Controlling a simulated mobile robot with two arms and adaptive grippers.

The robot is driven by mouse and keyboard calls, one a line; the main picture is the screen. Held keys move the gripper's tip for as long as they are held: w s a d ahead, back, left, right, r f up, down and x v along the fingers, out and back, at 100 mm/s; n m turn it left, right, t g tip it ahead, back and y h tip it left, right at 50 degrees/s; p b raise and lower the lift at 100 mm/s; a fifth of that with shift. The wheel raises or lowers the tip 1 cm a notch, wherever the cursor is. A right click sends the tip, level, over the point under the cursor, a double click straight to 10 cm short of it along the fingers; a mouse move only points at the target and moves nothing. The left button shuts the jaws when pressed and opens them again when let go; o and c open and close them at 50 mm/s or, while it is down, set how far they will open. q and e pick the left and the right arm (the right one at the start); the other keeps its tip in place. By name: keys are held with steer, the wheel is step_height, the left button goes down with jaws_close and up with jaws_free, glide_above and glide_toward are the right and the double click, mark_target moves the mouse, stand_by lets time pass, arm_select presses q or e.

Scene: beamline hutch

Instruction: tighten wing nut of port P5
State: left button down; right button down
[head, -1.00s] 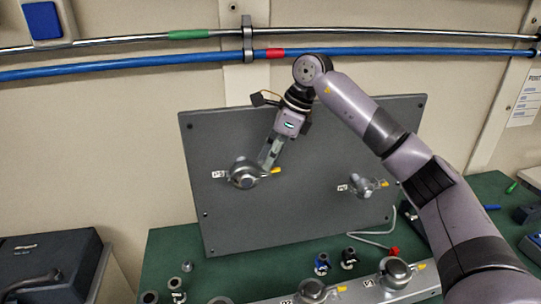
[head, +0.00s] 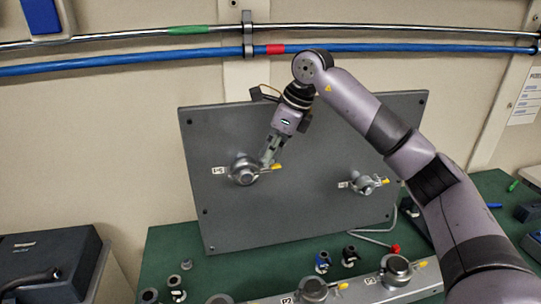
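The port that appears labelled P5 (head: 243,170) is a round grey metal fitting on the left of the upright grey panel (head: 310,215). A yellow tag (head: 278,167) sticks out at its right. My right gripper (head: 266,161) reaches down from the upper right, its fingertips at the upper right edge of this fitting. The fingers are small and overlap the fitting, so I cannot tell whether they are open, shut or touching the wing nut. The wing nut itself is not clearly distinguishable. My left gripper is out of view.
Another port (head: 366,185) with a yellow tag sits at the panel's right. More ports (head: 314,289) line a metal rail in front on the green table (head: 175,245), with several small fittings nearby. A blue pipe (head: 130,63) crosses the wall above. A dark case (head: 45,262) stands lower left.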

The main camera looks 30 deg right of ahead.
steer(key=shift+m+t, duration=0.3)
steer(key=shift+m, duration=0.4)
steer(key=c, duration=2.3)
jaws_free()
steer(key=o, duration=0.5)
steer(key=shift+c, duration=0.2)
steer(key=v, duration=1.2)
steer(key=shift+w+a, duration=0.1)
steer(key=shift+a, duration=0.1)
